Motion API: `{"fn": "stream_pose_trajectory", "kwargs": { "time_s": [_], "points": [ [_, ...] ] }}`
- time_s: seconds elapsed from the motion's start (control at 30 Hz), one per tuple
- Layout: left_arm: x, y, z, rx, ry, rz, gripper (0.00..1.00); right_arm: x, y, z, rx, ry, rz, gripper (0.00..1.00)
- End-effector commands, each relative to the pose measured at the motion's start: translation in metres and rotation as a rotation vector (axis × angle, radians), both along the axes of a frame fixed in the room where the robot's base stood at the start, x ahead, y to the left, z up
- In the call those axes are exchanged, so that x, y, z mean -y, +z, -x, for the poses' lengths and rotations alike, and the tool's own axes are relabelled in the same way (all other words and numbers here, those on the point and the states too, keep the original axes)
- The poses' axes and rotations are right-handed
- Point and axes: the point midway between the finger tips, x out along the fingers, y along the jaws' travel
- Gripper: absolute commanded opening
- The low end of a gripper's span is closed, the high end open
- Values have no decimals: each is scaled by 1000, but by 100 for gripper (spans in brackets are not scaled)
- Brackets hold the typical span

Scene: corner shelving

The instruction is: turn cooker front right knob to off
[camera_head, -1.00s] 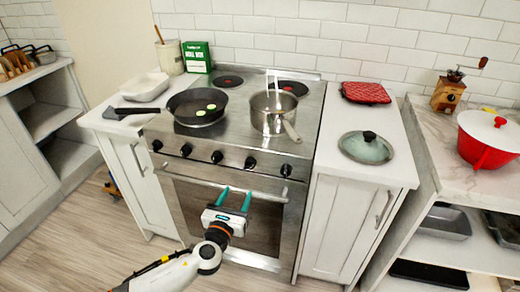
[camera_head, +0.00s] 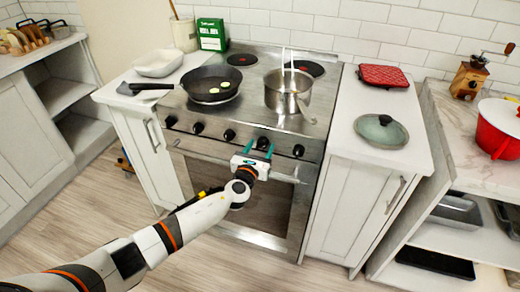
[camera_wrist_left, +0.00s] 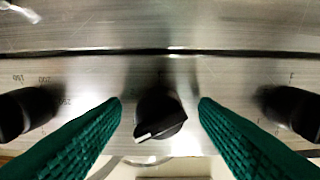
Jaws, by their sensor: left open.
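The steel cooker (camera_head: 245,112) has a row of black knobs along its front panel. My left gripper (camera_head: 257,152) is open at the panel, in front of the second knob from the right (camera_head: 264,143). In the left wrist view, the green fingertips (camera_wrist_left: 161,104) stand on either side of that black knob (camera_wrist_left: 160,116), with a small gap on each side. Its white mark points down and left. Neighbouring knobs show at the left (camera_wrist_left: 28,112) and right (camera_wrist_left: 290,110) edges, outside the fingers. The rightmost knob (camera_head: 298,151) is clear of the gripper. My right gripper is out of view.
A frying pan (camera_head: 212,88) and a steel saucepan (camera_head: 287,95) stand on the hob. The saucepan's handle reaches over the front right. An oven handle (camera_head: 285,178) runs below the knobs. A glass lid (camera_head: 381,132) lies on the right counter.

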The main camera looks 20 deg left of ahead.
Motion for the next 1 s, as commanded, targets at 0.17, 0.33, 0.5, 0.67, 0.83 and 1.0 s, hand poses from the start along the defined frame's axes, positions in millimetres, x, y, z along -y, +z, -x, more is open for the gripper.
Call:
{"fn": "stream_pose_trajectory", "kwargs": {
  "time_s": [0.17,0.33,0.5,0.67,0.83,1.0],
  "points": [
    [0,0,0,0,0,0,55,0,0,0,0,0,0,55],
    [0,0,0,0,0,0,34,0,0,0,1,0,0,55],
    [0,0,0,0,0,0,10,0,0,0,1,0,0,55],
    [0,0,0,1,0,10,10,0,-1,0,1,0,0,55],
    [0,-1,0,0,1,60,10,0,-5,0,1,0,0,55],
    [0,-2,0,-4,1,164,10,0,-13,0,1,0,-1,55]
  ]
}}
